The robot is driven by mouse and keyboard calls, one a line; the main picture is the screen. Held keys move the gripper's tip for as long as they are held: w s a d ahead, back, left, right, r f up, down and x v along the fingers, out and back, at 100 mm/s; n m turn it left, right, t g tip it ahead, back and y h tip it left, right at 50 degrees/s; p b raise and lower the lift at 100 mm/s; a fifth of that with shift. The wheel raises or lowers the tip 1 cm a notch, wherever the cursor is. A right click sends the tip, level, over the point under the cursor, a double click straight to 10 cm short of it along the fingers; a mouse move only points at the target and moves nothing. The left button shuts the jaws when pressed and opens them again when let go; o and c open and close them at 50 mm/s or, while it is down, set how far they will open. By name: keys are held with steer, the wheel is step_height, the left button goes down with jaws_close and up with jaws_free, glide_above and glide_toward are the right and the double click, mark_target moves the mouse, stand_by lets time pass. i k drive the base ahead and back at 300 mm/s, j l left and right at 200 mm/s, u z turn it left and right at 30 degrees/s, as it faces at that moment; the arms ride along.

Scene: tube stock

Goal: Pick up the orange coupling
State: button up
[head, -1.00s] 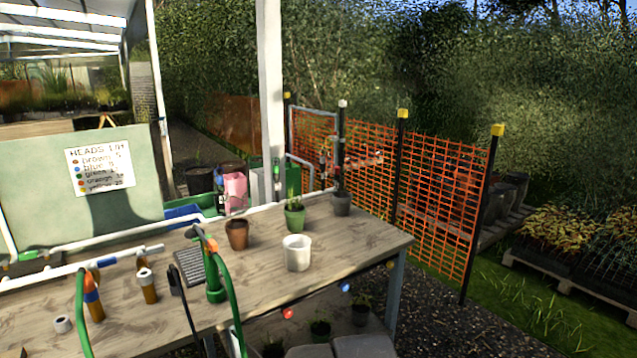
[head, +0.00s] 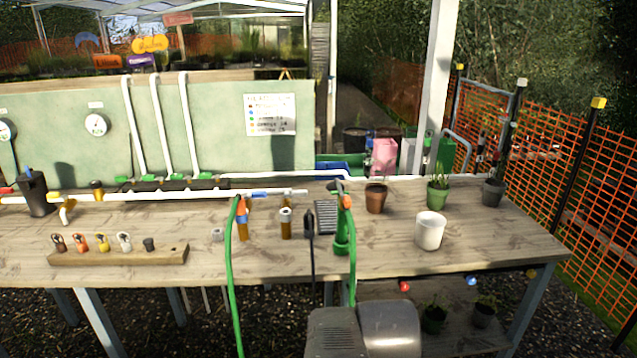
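A small orange coupling (head: 81,243) stands on a low wooden rack (head: 120,256) at the left front of the workbench. It is between a brown coupling (head: 59,242) and a yellow one (head: 103,242). A silvery-white coupling (head: 125,241) and a dark piece (head: 149,245) stand further right on the same rack. Other orange fittings show on the green hoses, one at the left hose's top (head: 241,210) and one at the right hose's top (head: 347,202). My gripper is not in view; only grey parts of my arm show at the bottom, right of centre.
White pipes with green fittings (head: 148,178) run along the back of the workbench (head: 480,244). Green hoses (head: 230,270) hang over its front edge. A black cup (head: 36,194) stands left; a white pot (head: 430,230) and plant pots (head: 376,197) stand right.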

mark_target(241, 210)
steer(key=u, duration=0.75)
